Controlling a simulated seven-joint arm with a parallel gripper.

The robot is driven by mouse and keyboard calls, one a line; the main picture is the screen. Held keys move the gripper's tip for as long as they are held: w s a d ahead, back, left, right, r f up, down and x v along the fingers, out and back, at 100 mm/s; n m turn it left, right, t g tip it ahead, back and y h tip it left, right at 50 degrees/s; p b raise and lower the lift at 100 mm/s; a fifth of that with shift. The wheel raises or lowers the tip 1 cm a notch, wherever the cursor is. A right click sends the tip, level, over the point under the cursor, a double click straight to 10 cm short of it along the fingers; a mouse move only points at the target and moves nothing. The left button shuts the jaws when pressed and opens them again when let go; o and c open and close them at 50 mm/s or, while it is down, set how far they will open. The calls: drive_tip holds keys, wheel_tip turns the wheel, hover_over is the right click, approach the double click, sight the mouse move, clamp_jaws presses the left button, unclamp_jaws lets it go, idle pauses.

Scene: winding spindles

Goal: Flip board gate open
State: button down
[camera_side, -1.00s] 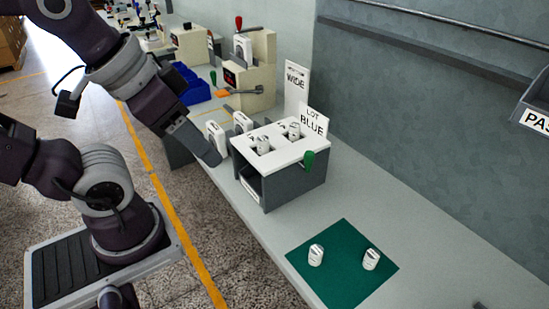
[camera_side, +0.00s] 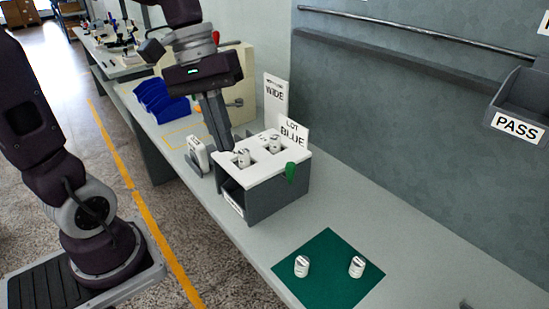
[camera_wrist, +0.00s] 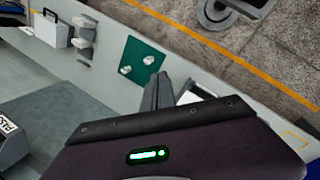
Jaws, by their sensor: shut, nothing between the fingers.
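A grey box (camera_side: 280,194) with a white top board (camera_side: 266,171) stands on the bench in the side view. No part is clearly recognisable as the gate. My gripper (camera_side: 226,146) points down at the back left edge of the board, its fingers together and empty; whether it touches is unclear. In the wrist view the dark fingers (camera_wrist: 158,92) are also together.
A green mat (camera_side: 328,268) with two white spindles (camera_side: 302,266) (camera_side: 357,267) lies in front. A white upright block (camera_side: 198,155) stands left of the box. Signs (camera_side: 275,98) (camera_side: 293,132) stand behind it. A PASS bin (camera_side: 518,105) hangs at right. Bench right of the box is clear.

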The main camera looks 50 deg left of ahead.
drive_tip(key=w+a+f+n+t+h, duration=0.1)
drive_tip(key=w+a+f+n+h, duration=0.2)
drive_tip(key=a, duration=0.3)
drive_tip(key=w+a+f+n+t+h, duration=0.1)
drive_tip(key=w+a+f+n+h, duration=0.2)
drive_tip(key=w+a+f+n, duration=0.1)
drive_tip(key=w+a+f+n+t+h, duration=0.1)
drive_tip(key=w+a+f+n+h, duration=0.2)
drive_tip(key=a, duration=0.6)
drive_tip(key=shift+w+f+n+h, duration=0.15)
drive_tip(key=shift+w+n, duration=0.55)
drive_tip(key=shift+n, duration=0.25)
drive_tip(key=shift+w+f+n+h, duration=0.15)
drive_tip(key=shift+w+n, duration=0.55)
drive_tip(key=shift+n, duration=0.25)
drive_tip(key=x, duration=1.4)
drive_tip(key=shift+w, duration=0.2)
drive_tip(key=shift+d, duration=0.1)
